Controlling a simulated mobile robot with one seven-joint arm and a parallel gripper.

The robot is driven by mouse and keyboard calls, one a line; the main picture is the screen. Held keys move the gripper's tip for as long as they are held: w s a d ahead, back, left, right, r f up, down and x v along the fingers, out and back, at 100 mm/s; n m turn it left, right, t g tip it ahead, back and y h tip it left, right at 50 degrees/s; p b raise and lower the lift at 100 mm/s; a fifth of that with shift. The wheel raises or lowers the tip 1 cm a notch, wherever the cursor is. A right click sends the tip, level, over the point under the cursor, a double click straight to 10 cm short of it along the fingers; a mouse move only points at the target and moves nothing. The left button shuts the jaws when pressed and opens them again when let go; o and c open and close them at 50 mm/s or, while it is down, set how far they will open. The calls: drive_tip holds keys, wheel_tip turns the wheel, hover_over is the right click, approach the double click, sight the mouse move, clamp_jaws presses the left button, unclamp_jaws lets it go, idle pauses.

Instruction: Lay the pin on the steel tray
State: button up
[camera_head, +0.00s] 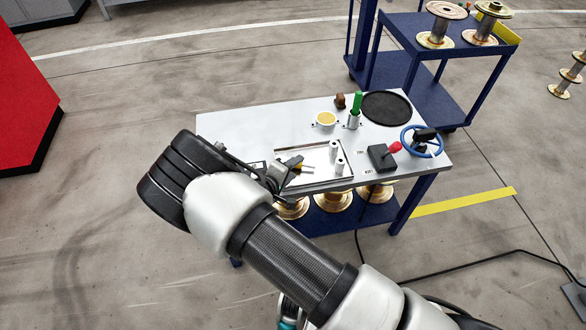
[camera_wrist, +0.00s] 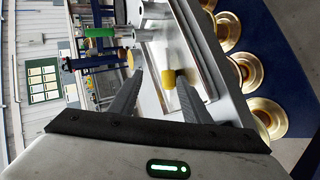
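The steel tray (camera_head: 290,151) is a shallow rimmed rectangle on the table, and its long floor and rim also show in the wrist view (camera_wrist: 208,62). A small yellow piece, apparently the pin (camera_head: 308,169), is at the tray's left half by my fingertips. In the wrist view the yellow piece (camera_wrist: 170,79) sits at the right fingertip, which covers part of it. I cannot tell whether it rests on the tray floor. My gripper (camera_head: 295,164) is low over the tray's left side, and its fingers (camera_wrist: 158,75) stand wide apart with a gap to the left finger.
Two silver posts (camera_head: 340,167) stand upright at the tray's right side. Behind are a yellow dish (camera_head: 325,118), a green-handled piece in a holder (camera_head: 356,102) and a black round mat (camera_head: 386,107).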

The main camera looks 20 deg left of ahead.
drive_tip(key=p+v, duration=0.1)
drive_tip(key=v, duration=1.6)
drive_tip(key=shift+s, duration=0.25)
drive_tip(key=shift+r, duration=0.1)
